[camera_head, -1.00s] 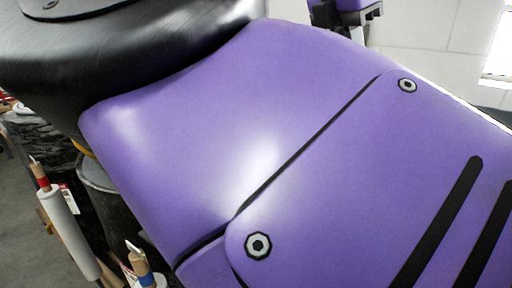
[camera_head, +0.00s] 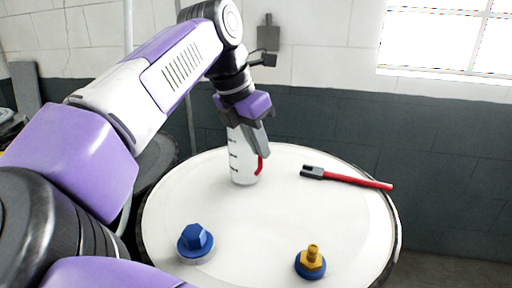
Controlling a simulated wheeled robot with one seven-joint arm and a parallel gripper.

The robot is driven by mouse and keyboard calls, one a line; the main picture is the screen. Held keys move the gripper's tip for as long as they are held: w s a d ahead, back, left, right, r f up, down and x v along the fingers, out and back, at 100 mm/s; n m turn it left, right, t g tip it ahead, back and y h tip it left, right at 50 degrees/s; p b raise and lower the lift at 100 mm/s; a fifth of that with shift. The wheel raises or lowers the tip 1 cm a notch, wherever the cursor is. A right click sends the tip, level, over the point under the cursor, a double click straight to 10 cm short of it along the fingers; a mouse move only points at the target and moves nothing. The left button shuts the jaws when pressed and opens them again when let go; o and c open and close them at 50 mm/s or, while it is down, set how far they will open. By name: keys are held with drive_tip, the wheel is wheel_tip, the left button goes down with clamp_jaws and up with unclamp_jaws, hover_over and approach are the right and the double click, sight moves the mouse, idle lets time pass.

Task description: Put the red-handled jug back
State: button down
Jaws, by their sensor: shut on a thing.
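The jug (camera_head: 240,160) is a white upright cylinder with dark marks down its side and a red handle (camera_head: 259,165) on its right. It stands on, or just above, the round white table top (camera_head: 290,226); I cannot tell if its base touches. My gripper (camera_head: 252,138) comes down from above and is shut on the jug near its top. The gripper's fingers hide the jug's upper right part.
A red-handled tool (camera_head: 350,179) with a dark forked end lies right of the jug. A blue hex-topped piece (camera_head: 195,240) stands front left, and a brass fitting on a blue base (camera_head: 311,261) front right. The table's middle is clear.

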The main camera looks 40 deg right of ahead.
drive_tip(key=shift+f, duration=0.3)
drive_tip(key=c, duration=1.5)
unclamp_jaws()
drive_tip(key=shift+f, duration=0.1)
drive_tip(key=shift+r, duration=0.25)
drive_tip(key=v, duration=1.1)
drive_tip(key=shift+a+r, duration=0.2)
drive_tip(key=shift+r, duration=0.15)
